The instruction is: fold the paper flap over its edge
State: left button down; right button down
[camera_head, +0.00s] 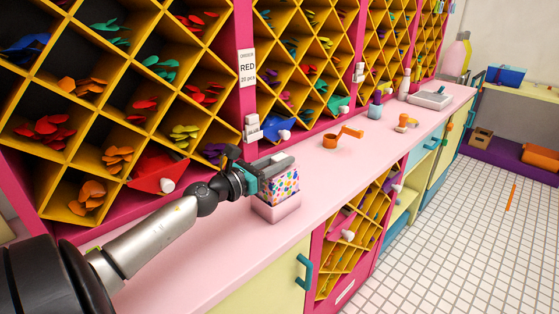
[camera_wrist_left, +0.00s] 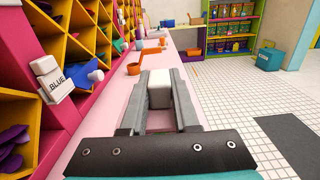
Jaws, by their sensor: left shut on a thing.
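A multicoloured spotted paper (camera_head: 285,187) stands on a pink block (camera_head: 277,210) near the front edge of the pink counter. My left gripper (camera_head: 284,161) lies right above the spotted paper, its fingers pointing along the counter. In the left wrist view my left gripper (camera_wrist_left: 161,78) is shut on a pale block (camera_wrist_left: 160,96) that sits between the two fingers. I cannot tell how this pale block joins the spotted paper. No separate flap can be made out, and the fingers hide part of the top. My right gripper is not in view.
The pink counter (camera_head: 330,172) is clear just past the gripper.

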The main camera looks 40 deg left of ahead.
pick_arm(q)
jog(key=c, duration=0.6)
grip_release()
jog(key=shift+c, duration=0.2)
jog(key=shift+s, duration=0.1)
jog(key=shift+s+a+f, duration=0.1)
jog(key=shift+s+f, duration=0.05)
jog(key=shift+s, duration=0.5)
jog(key=s+a+b, duration=0.1)
jog(key=s, duration=1.2)
jog(key=shift+s+a, duration=0.15)
jog(key=shift+s, duration=0.2)
